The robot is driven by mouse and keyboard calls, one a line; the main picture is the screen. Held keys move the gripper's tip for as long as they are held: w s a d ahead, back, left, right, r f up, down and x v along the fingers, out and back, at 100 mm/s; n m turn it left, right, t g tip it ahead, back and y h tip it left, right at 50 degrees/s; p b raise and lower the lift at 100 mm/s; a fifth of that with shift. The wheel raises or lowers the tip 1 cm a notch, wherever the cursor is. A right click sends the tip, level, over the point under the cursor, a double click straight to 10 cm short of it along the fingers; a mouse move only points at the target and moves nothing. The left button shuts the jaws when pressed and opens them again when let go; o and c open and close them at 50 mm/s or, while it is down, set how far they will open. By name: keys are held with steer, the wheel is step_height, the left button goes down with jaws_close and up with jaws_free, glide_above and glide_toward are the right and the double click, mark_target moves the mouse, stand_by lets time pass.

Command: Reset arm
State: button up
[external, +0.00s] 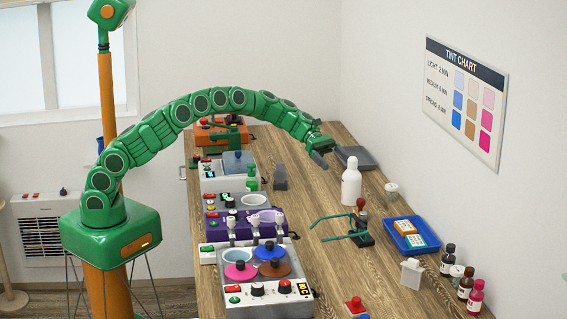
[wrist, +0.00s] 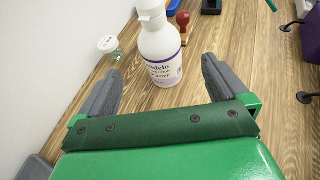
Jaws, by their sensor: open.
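My gripper (external: 323,156) is at the end of my green segmented arm, which arches from left to right above the wooden table (external: 340,270). It is raised over the far part of the table, near the dark grey tray (external: 357,157). In the wrist view my gripper (wrist: 162,70) has its two grey fingers spread apart with nothing held between them. A white bottle (external: 351,186) stands upright beyond the fingers; it also shows in the wrist view (wrist: 160,48). I cannot tell the exact gap between fingers and bottle.
A row of devices, including a purple unit (external: 243,222) and one with coloured lids (external: 270,294), lines the table's left side. A red-handled stamp (external: 360,206), a blue tray (external: 428,250), a small jar (external: 391,191) and several small bottles (external: 466,282) stand on the right, near the wall.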

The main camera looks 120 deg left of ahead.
steer(key=w+d+r+m+g+h, duration=0.1)
steer(key=w+d+r+m, duration=0.25)
steer(key=d, duration=0.45)
steer(key=w+d+r+m+g+h, duration=0.1)
steer(key=w+d+r+m, duration=0.3)
steer(key=d, duration=0.4)
steer(key=w+d+r+m+g+h, duration=0.1)
steer(key=w+d+r+m, duration=0.1)
steer(key=w+d+r, duration=0.45)
steer(key=s+d+r+m+g, duration=0.1)
steer(key=s+d+m+g, duration=0.3)
steer(key=d, duration=1.2)
steer(key=s+d+r+m+g, duration=0.1)
steer(key=s+d+m, duration=0.4)
steer(key=d, duration=1)
steer(key=s+d+f+m+g+y, duration=0.2)
steer(key=s+d+m, duration=0.3)
steer(key=s+d, duration=0.3)
steer(key=s+d+f+m+g+y, duration=0.1)
steer(key=s+d+m+y, duration=0.1)
steer(key=s+d+m, duration=0.5)
steer(key=s+a+f+m+g+y, duration=0.1)
steer(key=s+a+f, duration=0.1)
steer(key=s, duration=1.1)
steer(key=s+a+f+m+g+y, duration=0.1)
steer(key=s+a, duration=0.3)
steer(key=s, duration=0.9)
steer(key=shift+f+g+y, duration=0.6)
steer(key=shift+f+g, duration=0.1)
